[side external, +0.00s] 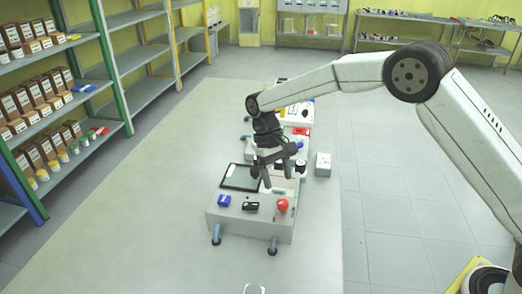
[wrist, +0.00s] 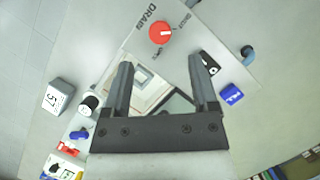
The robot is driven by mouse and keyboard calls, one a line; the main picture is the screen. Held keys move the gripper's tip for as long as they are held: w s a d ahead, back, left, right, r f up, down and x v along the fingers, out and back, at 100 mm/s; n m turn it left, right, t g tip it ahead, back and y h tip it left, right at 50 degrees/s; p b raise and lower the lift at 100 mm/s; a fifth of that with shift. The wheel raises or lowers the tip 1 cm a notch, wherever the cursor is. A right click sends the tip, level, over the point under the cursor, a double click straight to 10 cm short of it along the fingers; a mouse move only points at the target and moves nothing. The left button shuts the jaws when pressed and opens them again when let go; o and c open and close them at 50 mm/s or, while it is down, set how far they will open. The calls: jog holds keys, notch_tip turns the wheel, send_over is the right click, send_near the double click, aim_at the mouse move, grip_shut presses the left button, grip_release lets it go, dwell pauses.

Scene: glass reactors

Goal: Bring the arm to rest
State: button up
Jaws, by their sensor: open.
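My arm reaches in from the right in the side external view. My gripper (side external: 278,184) points down above a pale bench unit (side external: 246,222). In the wrist view my gripper (wrist: 160,63) has its two dark fingers spread apart with nothing between them. Beyond the fingertips lies the unit's pale top, with a red round knob (wrist: 162,32) beside the printed word DRAIN. The gap between fingertips and unit is hard to judge.
Shelves with brown boxes (side external: 33,98) line the left. The bench front-left is clear.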

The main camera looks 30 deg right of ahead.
jog(key=shift+w+r, duration=0.25)
jog(key=shift+r, duration=0.3)
jog(key=shift+s+d, duration=0.1)
jog(key=shift+d, duration=0.05)
jog(key=s+d+t, duration=0.3)
jog(key=s+d, duration=0.2)
jog(key=s, duration=0.5)
jog(key=s+d+t, duration=0.4)
jog(key=s+d, duration=0.1)
jog(key=s, duration=0.5)
jog(key=shift+s+d+f, duration=0.2)
jog(key=shift+s+d, duration=0.15)
jog(key=shift+d, duration=0.05)
jog(key=shift+c, duration=0.3)
